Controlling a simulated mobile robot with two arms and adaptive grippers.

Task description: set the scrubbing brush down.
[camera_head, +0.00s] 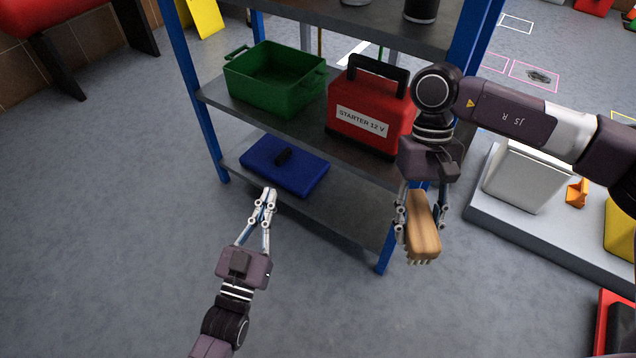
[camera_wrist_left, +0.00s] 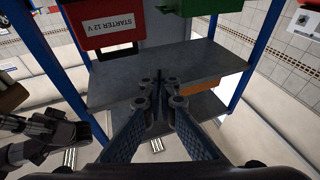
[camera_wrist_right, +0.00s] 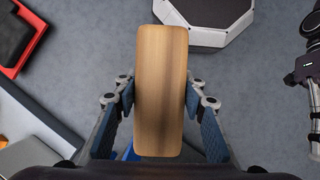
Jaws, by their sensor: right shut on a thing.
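The scrubbing brush (camera_head: 423,231) has a wooden back and pale bristles on its underside. My right gripper (camera_head: 421,212) is shut on it, with one finger on each long side, and holds it in front of the shelf unit's right front post. In the right wrist view the wooden back of the brush (camera_wrist_right: 160,92) fills the space between the fingers of my right gripper (camera_wrist_right: 160,98); its bristles are hidden there. My left gripper (camera_head: 268,192) is shut and empty, its fingertips together near the lower shelf's front edge. It also shows in the left wrist view (camera_wrist_left: 159,88).
A blue-posted shelf unit holds a green crate (camera_head: 262,98) and a red starter box (camera_head: 362,132) on its middle board. A blue case (camera_head: 284,170) lies on the lower board (camera_head: 345,210), whose right part is bare. A grey platform (camera_head: 545,235) stands right.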

